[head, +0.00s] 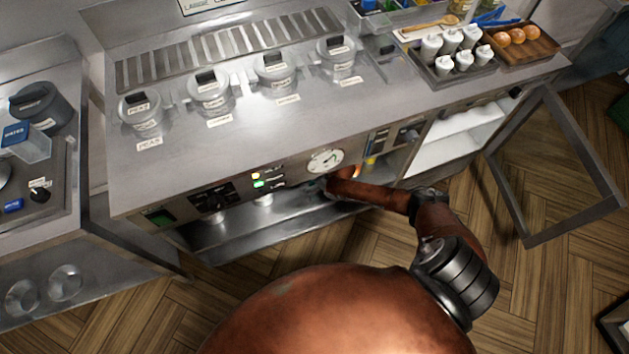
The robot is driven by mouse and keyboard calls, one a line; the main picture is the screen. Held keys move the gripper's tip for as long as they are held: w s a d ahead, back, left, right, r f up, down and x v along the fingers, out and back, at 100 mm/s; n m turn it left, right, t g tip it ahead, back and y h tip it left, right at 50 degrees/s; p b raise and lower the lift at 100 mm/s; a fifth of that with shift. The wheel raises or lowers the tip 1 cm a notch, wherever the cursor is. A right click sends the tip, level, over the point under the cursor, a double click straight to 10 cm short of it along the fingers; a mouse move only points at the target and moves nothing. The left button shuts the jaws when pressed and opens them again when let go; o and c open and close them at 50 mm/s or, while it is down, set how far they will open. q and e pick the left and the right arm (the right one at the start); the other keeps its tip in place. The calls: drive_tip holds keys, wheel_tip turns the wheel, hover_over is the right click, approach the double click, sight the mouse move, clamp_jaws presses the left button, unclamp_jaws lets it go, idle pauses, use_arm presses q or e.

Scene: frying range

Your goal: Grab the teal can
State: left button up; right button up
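I cannot make out a teal can in the head view. An arm of mine, which looks like the right one, comes up from the bottom, bends at the right and reaches left under the front edge of the steel counter (265,125). Its end, with my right gripper (316,186), is in the dark above the lower shelf (285,222). The gripper is mostly hidden by shadow and the counter front, so its fingers and anything between them cannot be told. My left gripper is not in view.
Several lidded clear containers (211,95) stand along the counter. A cup tray (455,72) and a wooden tray (540,45) are at the right end. A framed door (555,165) hangs open over the floor beside a white-lined cabinet (455,135).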

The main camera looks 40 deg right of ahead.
drive_tip(key=shift+c, duration=0.6)
drive_tip(key=c, duration=1.4)
drive_tip(key=shift+r, duration=0.1)
